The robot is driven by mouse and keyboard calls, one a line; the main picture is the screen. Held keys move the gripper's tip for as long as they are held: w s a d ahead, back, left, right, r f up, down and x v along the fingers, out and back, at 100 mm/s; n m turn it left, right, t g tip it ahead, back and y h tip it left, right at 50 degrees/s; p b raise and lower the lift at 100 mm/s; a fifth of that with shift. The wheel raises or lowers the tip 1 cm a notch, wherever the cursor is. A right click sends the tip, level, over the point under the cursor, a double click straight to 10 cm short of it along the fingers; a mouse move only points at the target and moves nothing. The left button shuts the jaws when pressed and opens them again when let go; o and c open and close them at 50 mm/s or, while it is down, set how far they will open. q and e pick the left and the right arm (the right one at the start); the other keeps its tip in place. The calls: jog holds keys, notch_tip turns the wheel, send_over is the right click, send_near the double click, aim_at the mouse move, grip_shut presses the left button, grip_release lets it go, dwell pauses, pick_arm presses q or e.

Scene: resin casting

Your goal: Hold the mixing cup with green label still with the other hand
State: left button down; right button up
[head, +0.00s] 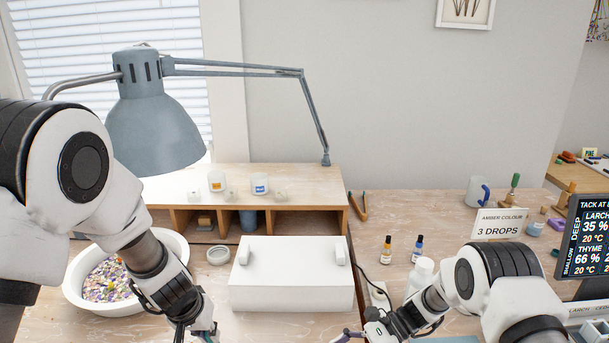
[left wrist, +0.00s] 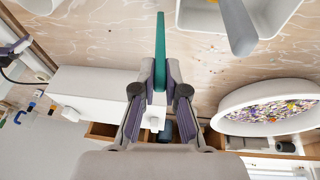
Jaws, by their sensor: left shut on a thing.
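My left gripper (left wrist: 160,78) is shut on a thin green stick-like tool (left wrist: 160,40), which points away from its fingertips. In the head view this gripper (head: 196,330) is at the bottom edge, and the tool is out of frame. My right gripper (head: 350,335) is at the bottom edge of the head view, mostly cut off, so its jaws cannot be judged. I cannot make out a mixing cup with a green label. Two white cups stand on the shelf, one with an orange label (head: 216,181) and one with a blue label (head: 260,184).
A white bowl of colourful chips (head: 175,255) stands at the left. A white lidded box (head: 290,290) is in the middle. Dropper bottles (head: 387,250) and a white bottle (head: 420,275) stand right of it. A white tray (left wrist: 190,25) shows in the left wrist view.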

jog(key=shift+s+a+f, duration=0.15)
jog(key=shift+s+a, duration=0.7)
jog(key=shift+a, duration=0.1)
jog(key=x, duration=0.3)
jog(key=b+x, duration=0.1)
jog(key=x, duration=0.2)
jog(key=shift+w+a+f, duration=0.15)
jog(key=shift+a+f, duration=0.15)
jog(key=shift+f, duration=0.1)
jog(key=shift+a, duration=0.3)
jog(key=c, duration=1)
jog(key=shift+c, duration=0.7)
jog(key=shift+f, duration=0.1)
